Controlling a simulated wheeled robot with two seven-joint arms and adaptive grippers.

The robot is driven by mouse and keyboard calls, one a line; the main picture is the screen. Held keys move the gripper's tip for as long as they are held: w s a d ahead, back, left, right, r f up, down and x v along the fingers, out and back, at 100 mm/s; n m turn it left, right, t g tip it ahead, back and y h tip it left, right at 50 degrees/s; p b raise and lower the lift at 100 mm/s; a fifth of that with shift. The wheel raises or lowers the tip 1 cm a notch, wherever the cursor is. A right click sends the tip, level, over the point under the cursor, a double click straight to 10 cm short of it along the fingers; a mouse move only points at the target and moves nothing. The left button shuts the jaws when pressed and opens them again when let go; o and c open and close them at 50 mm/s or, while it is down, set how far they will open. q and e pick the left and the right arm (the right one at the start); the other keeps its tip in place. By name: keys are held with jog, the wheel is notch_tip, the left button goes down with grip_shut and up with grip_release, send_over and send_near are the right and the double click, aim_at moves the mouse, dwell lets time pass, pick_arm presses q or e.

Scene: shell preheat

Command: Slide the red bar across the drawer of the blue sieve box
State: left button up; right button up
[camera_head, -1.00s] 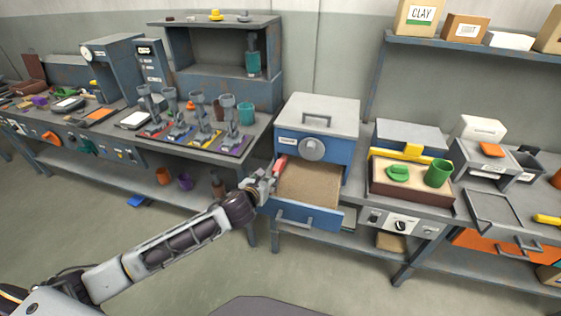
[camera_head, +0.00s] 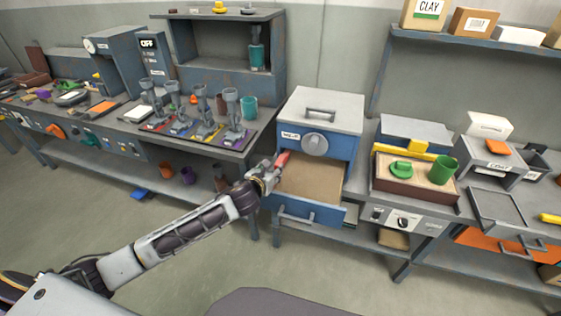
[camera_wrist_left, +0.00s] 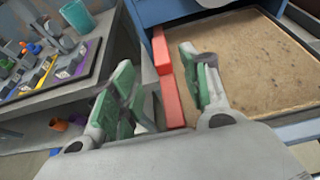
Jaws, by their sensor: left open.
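The blue sieve box (camera_head: 342,146) stands on the bench with a grey lid and a round grey knob. Its drawer (camera_head: 318,216) is pulled out and holds a flat sandy bed. The red bar (camera_head: 283,158) lies along the drawer's left side; it also shows in the left wrist view (camera_wrist_left: 168,88). My left gripper (camera_head: 272,170) is at the drawer's left edge, by the near part of the bar. In the left wrist view its green-padded fingers (camera_wrist_left: 158,62) are open, with the bar seen between them. I cannot tell whether they touch it. My right gripper is not in view.
Left of the box, several grey stands on coloured mats and a teal cup (camera_head: 249,107) fill the bench. Right of it is a brown tray (camera_head: 417,195) with a green cup (camera_head: 442,170). A shelf with boxes hangs above right.

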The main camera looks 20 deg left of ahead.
aim_at(280, 161)
pick_arm(q)
jog(key=x, duration=0.2)
jog(key=shift+w+f, duration=0.2)
jog(key=shift+x, duration=0.75)
jog(key=shift+b+x, duration=0.35)
jog(key=shift+x, duration=3.1)
jog(key=shift+w+f, duration=0.1)
jog(key=shift+w, duration=0.35)
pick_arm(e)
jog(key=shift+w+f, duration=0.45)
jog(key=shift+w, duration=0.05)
pick_arm(q)
jog(key=shift+c, duration=0.3)
